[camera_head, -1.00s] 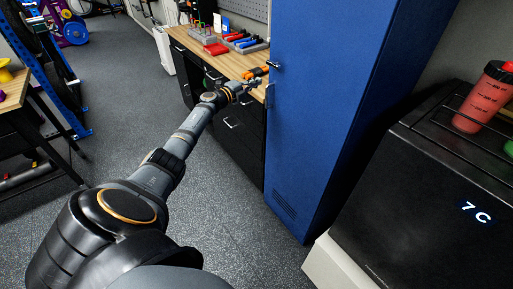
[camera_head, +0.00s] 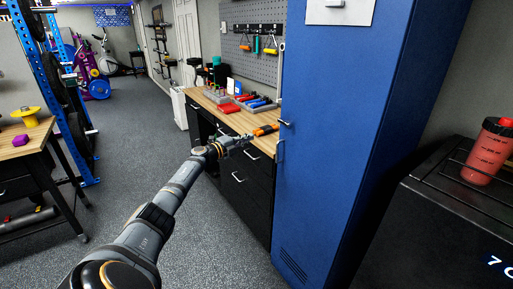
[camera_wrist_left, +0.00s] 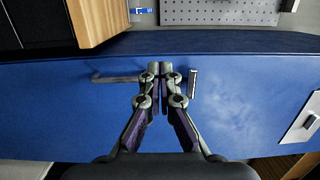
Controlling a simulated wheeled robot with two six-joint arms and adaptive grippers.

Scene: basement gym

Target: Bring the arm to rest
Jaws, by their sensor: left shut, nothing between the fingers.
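My left arm reaches from the bottom left of the head view toward the workbench and the blue locker. My left gripper (camera_head: 240,141) is at its end, in front of the bench drawers near the locker's left edge. In the left wrist view my left gripper (camera_wrist_left: 162,72) has its fingertips together with nothing between them. Behind them is the blue locker door (camera_wrist_left: 240,85), with its handle (camera_wrist_left: 115,78) beside the fingertips. I cannot tell whether they touch it. My right gripper is in neither view.
The locker (camera_head: 335,130) stands upright in the middle. The wooden workbench (camera_head: 225,118) holds red, blue and orange tools. A black cabinet (camera_head: 430,235) with a red shaker bottle (camera_head: 487,152) is at the right. A small table (camera_head: 28,138) is at the left. The floor (camera_head: 135,130) between is open.

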